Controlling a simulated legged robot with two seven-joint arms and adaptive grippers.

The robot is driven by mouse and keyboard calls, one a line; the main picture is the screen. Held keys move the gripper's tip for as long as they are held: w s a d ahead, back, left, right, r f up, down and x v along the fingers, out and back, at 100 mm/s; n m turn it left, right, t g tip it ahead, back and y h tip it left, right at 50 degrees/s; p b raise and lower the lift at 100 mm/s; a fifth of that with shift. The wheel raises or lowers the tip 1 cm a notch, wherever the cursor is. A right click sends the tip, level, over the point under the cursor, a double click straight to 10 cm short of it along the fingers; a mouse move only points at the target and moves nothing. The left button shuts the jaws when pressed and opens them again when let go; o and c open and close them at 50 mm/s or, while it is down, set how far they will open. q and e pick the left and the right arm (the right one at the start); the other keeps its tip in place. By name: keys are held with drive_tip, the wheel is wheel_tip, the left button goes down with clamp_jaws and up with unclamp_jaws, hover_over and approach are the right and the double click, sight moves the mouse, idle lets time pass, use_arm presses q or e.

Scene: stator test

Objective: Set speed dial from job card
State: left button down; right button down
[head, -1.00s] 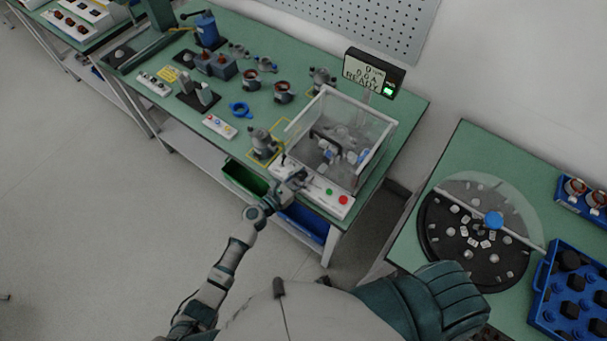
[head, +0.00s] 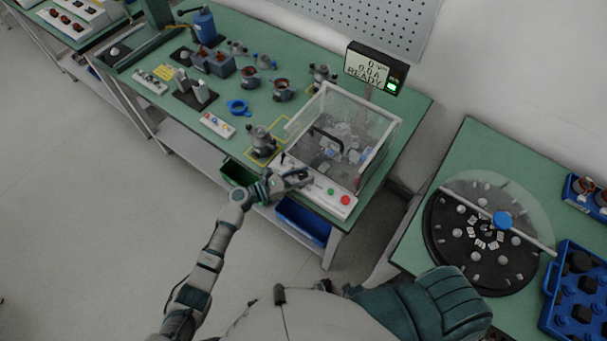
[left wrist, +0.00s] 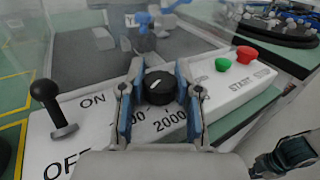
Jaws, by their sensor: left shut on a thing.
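The black speed dial (left wrist: 160,88) sits on the white control panel (left wrist: 228,93), between the fingers of my left gripper (left wrist: 158,75), which is shut on it. A pale mark shows on the dial top. The panel print reads 2000 at the dial's lower right; another number at its lower left is partly hidden by a finger. In the head view, my left gripper (head: 301,178) is over the panel (head: 325,193) and hides the dial. The display (head: 375,68) reads 0, 0.0 A and READY. I cannot pick out a job card. My right gripper is out of view.
A black lever (left wrist: 48,100) stands by ON and OFF, left of the dial. Green (left wrist: 222,64) and red (left wrist: 246,53) buttons are to its right. A clear-walled enclosure (head: 383,143) rises behind the panel. A motor part (head: 262,142) stands left of it.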

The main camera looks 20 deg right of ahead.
use_arm(q)
drive_tip(key=c, duration=0.8)
unclamp_jaws()
drive_tip(key=shift+w, duration=0.1)
drive_tip(key=shift+a, duration=0.1)
drive_tip(key=a, duration=0.4)
drive_tip(key=s+a, duration=0.1)
drive_tip(key=a, duration=0.7)
drive_tip(key=shift+s, duration=0.35)
drive_tip(key=shift+d+f, duration=0.1)
drive_tip(key=shift+d, duration=0.05)
